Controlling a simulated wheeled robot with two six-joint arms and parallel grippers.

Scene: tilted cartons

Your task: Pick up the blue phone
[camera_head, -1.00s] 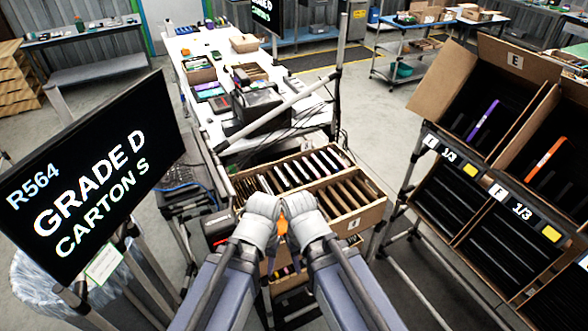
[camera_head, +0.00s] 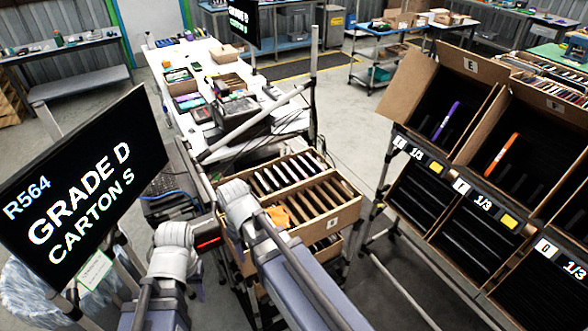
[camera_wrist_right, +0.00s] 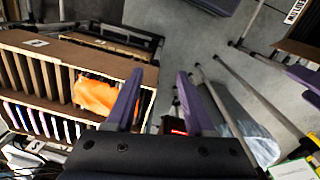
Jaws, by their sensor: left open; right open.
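I cannot make out a phone that is clearly blue. A blue-purple phone (camera_head: 447,121) stands tilted in the carton marked E on the right rack. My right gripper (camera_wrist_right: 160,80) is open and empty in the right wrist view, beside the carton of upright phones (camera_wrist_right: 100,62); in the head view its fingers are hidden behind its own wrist. My left gripper (camera_head: 200,290) shows only as a bit of purple finger below its grey wrist, left of that carton and far from the rack.
An orange item (camera_wrist_right: 96,95) lies at the near phone carton, which holds rows of phones. An orange phone (camera_head: 502,153) stands in the rack carton to the right of E. A screen (camera_head: 80,190) stands at left. The floor between cart and rack is clear.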

